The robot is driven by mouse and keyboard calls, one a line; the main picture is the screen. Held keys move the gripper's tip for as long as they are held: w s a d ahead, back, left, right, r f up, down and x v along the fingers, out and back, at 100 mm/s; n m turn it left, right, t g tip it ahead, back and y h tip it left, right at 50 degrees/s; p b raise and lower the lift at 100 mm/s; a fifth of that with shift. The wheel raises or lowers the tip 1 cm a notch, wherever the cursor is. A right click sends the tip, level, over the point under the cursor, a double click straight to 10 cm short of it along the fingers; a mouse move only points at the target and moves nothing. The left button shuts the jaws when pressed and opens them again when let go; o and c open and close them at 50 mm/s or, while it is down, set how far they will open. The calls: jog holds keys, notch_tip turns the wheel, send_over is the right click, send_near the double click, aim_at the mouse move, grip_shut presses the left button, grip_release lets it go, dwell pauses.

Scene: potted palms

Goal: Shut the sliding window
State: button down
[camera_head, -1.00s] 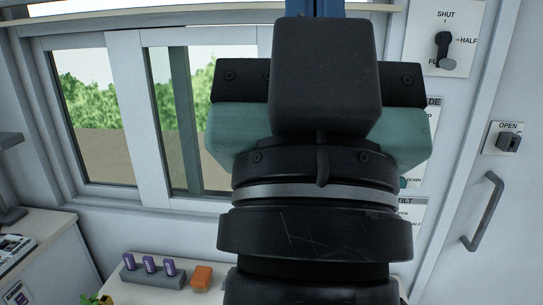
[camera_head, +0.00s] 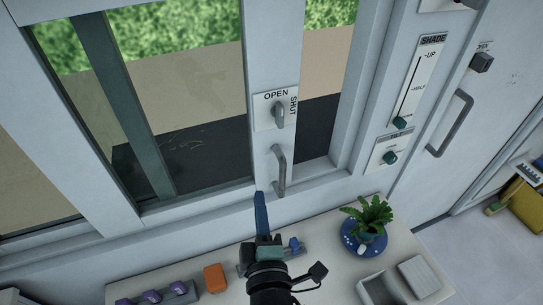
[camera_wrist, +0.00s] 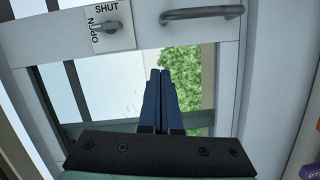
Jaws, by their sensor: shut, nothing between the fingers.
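The sliding window's pale sash stile (camera_head: 268,60) stands apart from the right frame (camera_head: 362,90), with a gap showing the outside between them. A grey bar handle (camera_head: 280,170) is on the stile; it also shows at the top of the wrist view (camera_wrist: 202,14). Above it is a latch (camera_head: 278,114) on a plate marked OPEN and SHUT, its lever lined up with OPEN. My gripper (camera_head: 260,196) is shut and empty, its blue fingers just below and left of the handle in the head view, apparently not touching it. The fingers (camera_wrist: 160,74) are together in the wrist view.
Below the window is a counter with a potted plant (camera_head: 367,222), an orange block (camera_head: 215,278), a rack of purple-topped items (camera_head: 153,297) and a grey tray (camera_head: 377,291). A shade slider panel (camera_head: 417,80) and a door handle (camera_head: 451,124) are on the right.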

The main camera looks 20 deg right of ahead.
jog(key=w+d+f, duration=0.1)
jog(key=w+d, duration=0.5)
jog(key=w, duration=0.3)
jog(key=shift+w+d+f, duration=0.15)
jog(key=shift+d, duration=0.1)
dwell(0.4)
jog(key=shift+b, duration=0.3)
jog(key=d+b, duration=1.6)
jog(key=b, duration=0.4)
jog(key=shift+s, duration=0.35)
jog(key=shift+d, duration=0.1)
